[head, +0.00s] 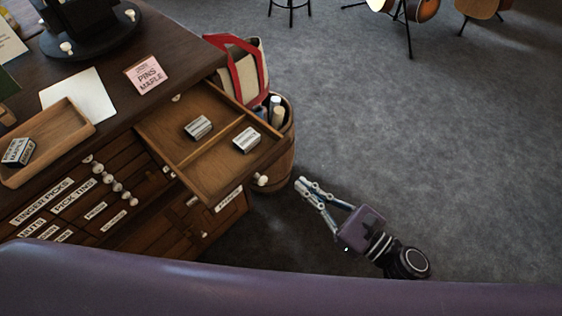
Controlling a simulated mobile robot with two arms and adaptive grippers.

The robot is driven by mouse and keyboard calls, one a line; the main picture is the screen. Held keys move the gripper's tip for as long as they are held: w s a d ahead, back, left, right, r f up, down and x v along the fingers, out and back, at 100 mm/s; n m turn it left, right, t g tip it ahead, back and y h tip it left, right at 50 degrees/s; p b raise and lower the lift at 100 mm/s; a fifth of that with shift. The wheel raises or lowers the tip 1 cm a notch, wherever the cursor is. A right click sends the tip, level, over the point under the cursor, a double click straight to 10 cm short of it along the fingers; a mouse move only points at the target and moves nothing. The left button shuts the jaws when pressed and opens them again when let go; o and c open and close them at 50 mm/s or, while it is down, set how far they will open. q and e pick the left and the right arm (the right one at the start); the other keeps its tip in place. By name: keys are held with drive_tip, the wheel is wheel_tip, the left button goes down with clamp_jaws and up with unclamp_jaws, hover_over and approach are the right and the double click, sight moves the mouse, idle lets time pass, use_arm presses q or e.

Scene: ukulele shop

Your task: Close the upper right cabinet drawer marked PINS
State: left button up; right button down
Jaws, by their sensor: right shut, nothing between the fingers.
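The open wooden drawer (222,182) sticks out from the upper right of the dark cabinet (140,235). It has a divider, and a small labelled box lies in each part: one box (198,126) and another box (247,140). A white round knob (263,180) is on its front. A pink card (146,74) reading PINS MAPLE lies on the cabinet top near it. My right gripper (304,186) is shut and empty, just right of the drawer front and apart from the knob. My left gripper is not in view.
A round wooden bin (287,135) and a white bag with red straps (246,74) stand behind the drawer, close to its side. A wooden tray (77,135) is on the cabinet top. The grey floor (430,150) to the right is clear.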

sight(271, 161)
drive_tip(key=p+x, duration=0.2)
drive_tip(key=x, duration=0.4)
drive_tip(key=shift+w+a+r, duration=0.1)
drive_tip(key=shift+a+r, duration=0.05)
drive_tip(key=shift+a, duration=0.05)
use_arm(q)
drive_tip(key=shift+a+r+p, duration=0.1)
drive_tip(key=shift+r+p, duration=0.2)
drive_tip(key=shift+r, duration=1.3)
use_arm(e)
drive_tip(key=shift+w+a, duration=0.45)
drive_tip(key=shift+a, duration=0.1)
